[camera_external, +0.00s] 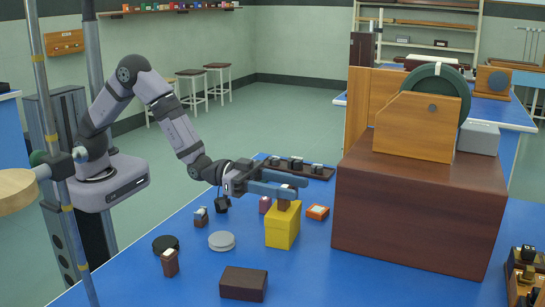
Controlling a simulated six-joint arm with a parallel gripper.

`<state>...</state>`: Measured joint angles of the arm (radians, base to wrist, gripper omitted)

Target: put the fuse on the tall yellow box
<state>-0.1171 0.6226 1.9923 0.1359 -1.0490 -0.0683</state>
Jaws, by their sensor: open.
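The tall yellow box (282,228) stands upright on the blue bench, left of the large dark brown cabinet. A small brown piece, probably the fuse (286,203), is at the top of the yellow box. It appears to rest there, partly hidden by the near finger. My gripper (301,187) is open, with its two long grey-blue fingers level over the box, one on the far side and one on the near side of the piece. I cannot tell whether either finger touches it.
Near the box are a dark red block (265,205), an orange-rimmed part (318,212), a grey disc (222,241), a black disc (165,244), a brown upright part (170,264) and a dark brown block (244,284). The cabinet (415,215) blocks the right.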

